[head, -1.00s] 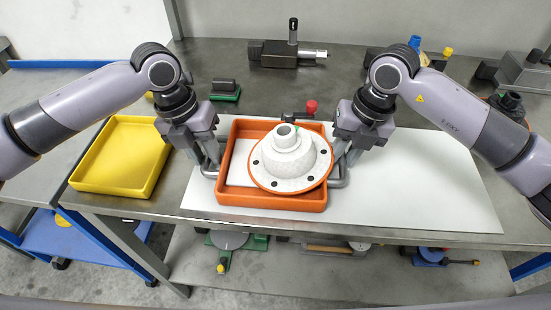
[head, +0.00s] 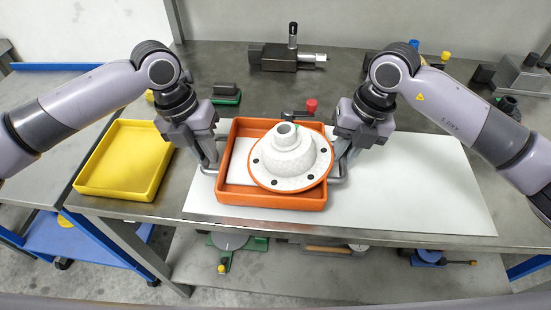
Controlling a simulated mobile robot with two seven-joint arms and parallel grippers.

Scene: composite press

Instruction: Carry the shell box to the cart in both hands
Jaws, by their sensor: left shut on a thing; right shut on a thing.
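The shell box, an orange tray (head: 270,199) with grey side handles, sits in the middle of the bench front in the head view. A white domed shell (head: 288,160) with an orange-edged flange and dark holes lies in it, covering much of the right side. My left gripper (head: 212,168) is shut on the box's left handle. My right gripper (head: 338,168) is shut on the right handle. Whether the box touches the mat beneath cannot be told. A blue cart (head: 75,240) shows at the lower left, partly hidden by the bench.
A yellow tray (head: 125,165) stands on the bench left of the box. A white mat (head: 420,190) lies under and right of the box, mostly bare. A dark metal tool (head: 285,57) and a red-knobbed lever (head: 310,106) stand behind. A lower shelf (head: 330,275) holds several parts.

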